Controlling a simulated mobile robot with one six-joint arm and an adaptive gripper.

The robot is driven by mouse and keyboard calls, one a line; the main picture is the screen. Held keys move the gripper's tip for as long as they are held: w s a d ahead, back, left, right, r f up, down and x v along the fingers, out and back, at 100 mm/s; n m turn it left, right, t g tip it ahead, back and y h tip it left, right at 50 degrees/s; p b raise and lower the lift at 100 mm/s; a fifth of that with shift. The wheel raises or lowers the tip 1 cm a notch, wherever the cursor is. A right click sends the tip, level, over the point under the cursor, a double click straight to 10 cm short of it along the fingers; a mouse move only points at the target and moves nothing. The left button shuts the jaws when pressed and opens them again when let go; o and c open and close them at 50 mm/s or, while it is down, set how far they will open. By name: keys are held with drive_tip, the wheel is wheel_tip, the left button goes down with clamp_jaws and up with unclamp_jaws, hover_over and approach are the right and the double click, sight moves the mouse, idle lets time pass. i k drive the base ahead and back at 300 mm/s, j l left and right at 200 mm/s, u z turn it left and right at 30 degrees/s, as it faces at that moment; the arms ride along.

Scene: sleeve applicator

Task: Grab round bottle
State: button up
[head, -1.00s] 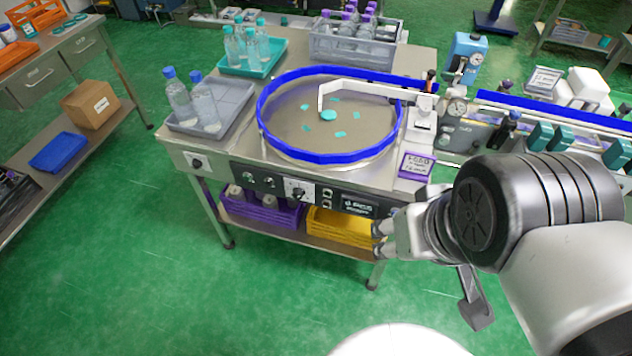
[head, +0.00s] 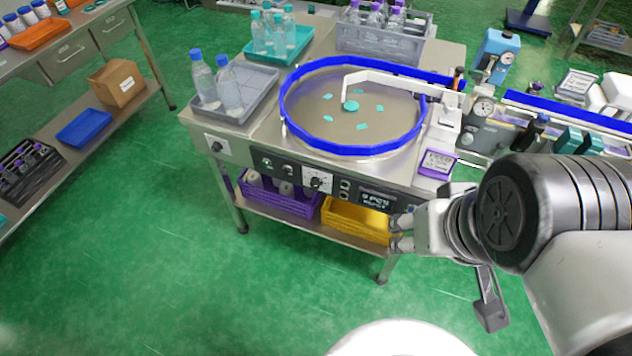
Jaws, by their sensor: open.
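Two clear bottles with blue caps stand in a grey tray (head: 262,108) at the left end of the steel table; one is the left bottle (head: 205,82), the other the right bottle (head: 230,90). Several clear bottles with teal caps (head: 272,36) stand in a teal tray behind. Several purple-capped bottles (head: 374,18) stand in a grey crate. I cannot tell which one is the round bottle. My gripper (head: 397,234) is open and empty, in front of the table near the yellow crate, below and right of all bottles. It points left.
A turntable with a blue rim (head: 284,112) and a white arm (head: 400,80) fills the table's middle. A purple crate (head: 282,200) and a yellow crate (head: 356,222) sit on the lower shelf. Green floor (head: 130,250) is clear at left, before a side bench with a cardboard box (head: 117,84).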

sight(203, 76)
drive_tip(key=i+j+z, duration=0.2)
drive_tip(key=j, duration=0.25)
drive_tip(key=i+j+z, duration=0.15)
drive_tip(key=j, duration=0.35)
drive_tip(key=i+j+z, duration=0.2)
drive_tip(key=j, duration=0.35)
drive_tip(key=i+j+z, duration=0.2)
drive_tip(key=j, duration=0.35)
drive_tip(key=j+z, duration=0.2)
drive_tip(key=j, duration=0.35)
drive_tip(key=i+j+z, duration=0.15)
drive_tip(key=j, duration=0.4)
